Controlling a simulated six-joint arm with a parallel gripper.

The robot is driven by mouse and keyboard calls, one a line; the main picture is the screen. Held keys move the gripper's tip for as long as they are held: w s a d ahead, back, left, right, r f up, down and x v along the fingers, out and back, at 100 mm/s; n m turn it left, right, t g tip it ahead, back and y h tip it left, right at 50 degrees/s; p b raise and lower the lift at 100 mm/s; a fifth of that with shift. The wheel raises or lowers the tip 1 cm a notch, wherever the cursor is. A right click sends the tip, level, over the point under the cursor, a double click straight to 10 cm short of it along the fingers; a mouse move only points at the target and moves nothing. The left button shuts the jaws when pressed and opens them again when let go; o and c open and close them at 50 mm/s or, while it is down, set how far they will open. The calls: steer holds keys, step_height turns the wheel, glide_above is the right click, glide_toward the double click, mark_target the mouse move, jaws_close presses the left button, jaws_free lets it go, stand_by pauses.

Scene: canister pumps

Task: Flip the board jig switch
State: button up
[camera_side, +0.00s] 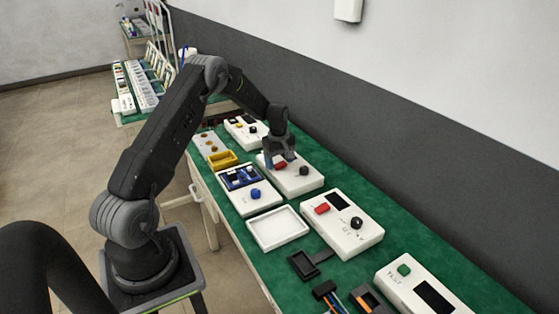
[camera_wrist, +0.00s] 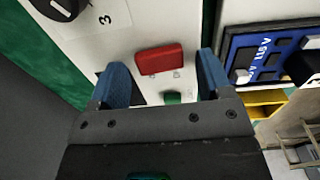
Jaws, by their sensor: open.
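My gripper (camera_side: 280,156) points down over a white control box (camera_side: 312,182) and is open. In the wrist view, its two blue fingers (camera_wrist: 162,66) stand apart, one to each side of a red switch (camera_wrist: 160,58). The red switch also shows under the gripper in the side view (camera_side: 280,165). I cannot tell whether the fingers touch it. The box's black knob (camera_side: 303,171) is clear of the gripper. Left of this box, a blue board (camera_side: 238,177) sits on a white panel with a blue knob (camera_side: 255,193).
A second white box (camera_side: 350,235) with a red switch and black knob stands nearer the camera. A white tray (camera_side: 277,246), a yellow bin (camera_side: 222,159) and a box with a green button (camera_side: 404,269) share the green bench. A wall runs behind.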

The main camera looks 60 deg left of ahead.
mark_target(278, 165)
step_height(278, 165, up, 14)
steer(key=shift+s, duration=0.25)
steer(key=shift+f, duration=0.1)
steer(key=shift+c, duration=0.3)
steer(key=shift+s+d+r+t, duration=0.25)
steer(key=shift+s+r+t, duration=0.1)
steer(key=shift+r+t, duration=0.3)
steer(key=c, duration=0.4)
steer(key=shift+w+f, duration=0.1)
steer(key=shift+f, duration=0.5)
steer(key=c, duration=0.3)
steer(key=f, duration=0.4)
steer(key=w+f, duration=0.1)
steer(key=f, duration=0.6)
steer(key=shift+w+f, duration=0.3)
steer(key=shift+f, duration=0.05)
jaws_close()
steer(key=shift+w+f, duration=0.1)
steer(key=shift+f, duration=0.4)
